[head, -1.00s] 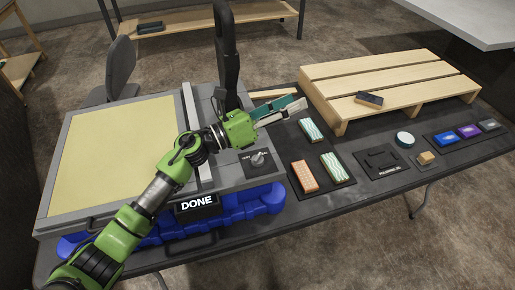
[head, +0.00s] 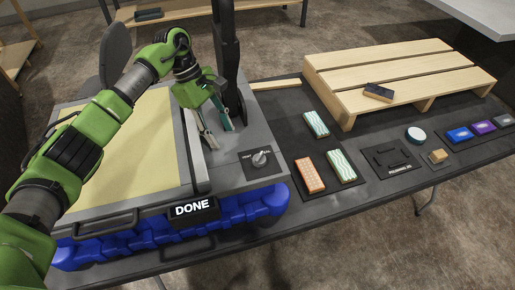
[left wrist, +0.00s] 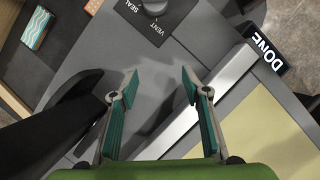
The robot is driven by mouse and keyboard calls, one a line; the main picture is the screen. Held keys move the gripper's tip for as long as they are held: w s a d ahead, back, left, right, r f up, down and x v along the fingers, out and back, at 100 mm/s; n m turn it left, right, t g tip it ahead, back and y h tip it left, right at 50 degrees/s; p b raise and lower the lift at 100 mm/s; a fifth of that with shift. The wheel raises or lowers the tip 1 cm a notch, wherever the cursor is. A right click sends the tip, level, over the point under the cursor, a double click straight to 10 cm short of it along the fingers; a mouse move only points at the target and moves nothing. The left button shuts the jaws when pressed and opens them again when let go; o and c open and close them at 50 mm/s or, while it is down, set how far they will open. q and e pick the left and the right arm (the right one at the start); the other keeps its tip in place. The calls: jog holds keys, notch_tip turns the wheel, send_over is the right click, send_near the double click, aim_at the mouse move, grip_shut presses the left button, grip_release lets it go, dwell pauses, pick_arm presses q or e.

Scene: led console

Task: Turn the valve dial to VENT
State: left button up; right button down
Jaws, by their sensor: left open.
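The valve dial (head: 260,158) is a grey knob on a dark square plate at the console's right front corner. In the head view the VENT label is on its left and SEAL on its right; I cannot surely tell where the knob points. In the left wrist view the dial (left wrist: 155,5) is cut by the top edge, with VENT and SEAL lettering below it. My left gripper (head: 217,132) is open and empty, pointing down over the console behind and left of the dial, apart from it. Its teal-padded fingers (left wrist: 160,78) spread over bare grey surface. My right gripper is not in view.
A black upright post (head: 228,60) stands close beside my left gripper. A metal rail (head: 196,155) edges the yellow panel (head: 130,150). A DONE sign (head: 193,208) is at the front. Patterned boxes (head: 310,175) and a wooden pallet (head: 400,80) lie to the right.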

pick_arm(q)
jog(key=p, duration=0.6)
send_near(259, 155)
jog(key=x, duration=0.5)
jog(key=shift+s+f, duration=0.1)
jog(key=shift+s, duration=0.05)
jog(key=shift+x, duration=1.1)
jog(key=shift+d+f+p, duration=0.3)
jog(key=shift+f+p, duration=0.05)
jog(key=shift+f, duration=0.3)
jog(key=c, duration=1.1)
